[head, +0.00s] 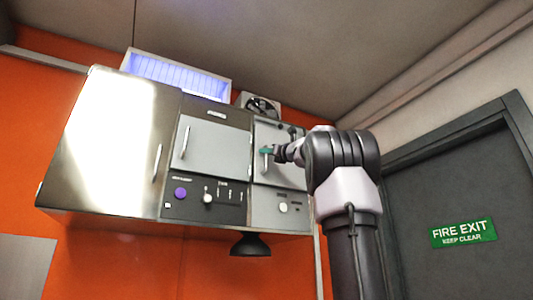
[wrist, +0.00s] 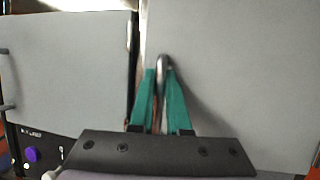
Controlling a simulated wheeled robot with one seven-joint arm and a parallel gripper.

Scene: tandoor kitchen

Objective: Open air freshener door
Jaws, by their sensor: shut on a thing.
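The air freshener door (head: 290,172) is the grey panel at the right end of the wall unit; it looks shut or nearly so. It also fills the right of the wrist view (wrist: 245,75). Its upright metal handle (head: 265,165) is near the door's left edge, and its top shows in the wrist view (wrist: 164,62). My gripper (head: 267,151), with green fingers, is shut on this handle. In the wrist view the fingers (wrist: 161,78) lie on either side of the handle. The handle's lower part is hidden there by my gripper.
Left of the door is a second grey door (head: 208,150) with its own handle, above a panel with a purple knob (head: 180,193). A large shiny steel panel (head: 105,140) is further left. A black cone-shaped fixture (head: 250,245) hangs below. A fire exit door (head: 450,180) is at right.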

